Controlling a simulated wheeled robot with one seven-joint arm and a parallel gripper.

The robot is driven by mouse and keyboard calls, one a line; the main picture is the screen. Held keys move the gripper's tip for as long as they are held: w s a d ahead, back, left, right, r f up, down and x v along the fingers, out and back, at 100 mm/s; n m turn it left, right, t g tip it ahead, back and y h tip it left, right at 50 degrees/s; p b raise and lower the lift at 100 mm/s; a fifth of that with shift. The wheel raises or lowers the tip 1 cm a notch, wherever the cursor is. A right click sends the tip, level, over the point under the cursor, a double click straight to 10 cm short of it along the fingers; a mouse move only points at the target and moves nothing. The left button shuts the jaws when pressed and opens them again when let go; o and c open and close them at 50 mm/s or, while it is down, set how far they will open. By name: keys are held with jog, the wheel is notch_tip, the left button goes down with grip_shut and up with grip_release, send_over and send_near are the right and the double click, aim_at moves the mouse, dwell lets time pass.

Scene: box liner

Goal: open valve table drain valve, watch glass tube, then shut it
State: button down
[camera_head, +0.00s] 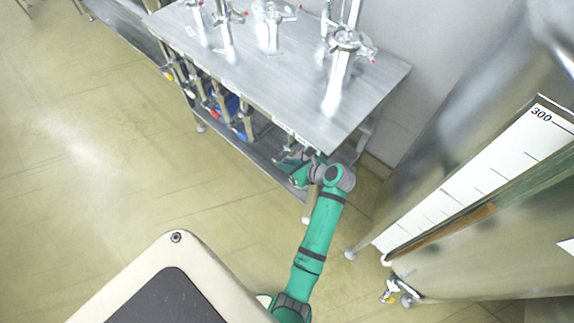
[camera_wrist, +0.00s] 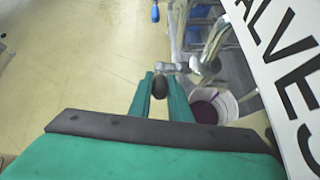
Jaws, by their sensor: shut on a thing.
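The steel valve table (camera_head: 290,90) stands at the top centre of the head view. My green gripper (camera_head: 297,168) is low at its near right corner, partly hidden under the table edge. In the wrist view my gripper (camera_wrist: 160,85) is shut on the dark rounded end of the drain valve handle (camera_wrist: 160,89). A metal valve body (camera_wrist: 190,67) lies just beyond the fingers. Whether the valve is open cannot be told. A tall tube (camera_head: 520,190) runs beside a white scale (camera_head: 480,180) marked 300 at the right; its lower part looks brown.
A white bucket (camera_wrist: 228,98) with dark purple contents sits below the valve. A large steel tank (camera_head: 450,120) stands at the right. Several more valves with coloured handles hang under the table. The floor (camera_head: 120,160) at the left is clear.

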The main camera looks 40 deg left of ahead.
jog(key=shift+r, duration=0.1)
dwell(0.4)
jog(key=c, duration=1.6)
grip_release()
jog(key=shift+c, duration=0.2)
jog(key=v, duration=0.8)
jog(key=shift+a+r, duration=0.25)
jog(key=shift+r, duration=0.15)
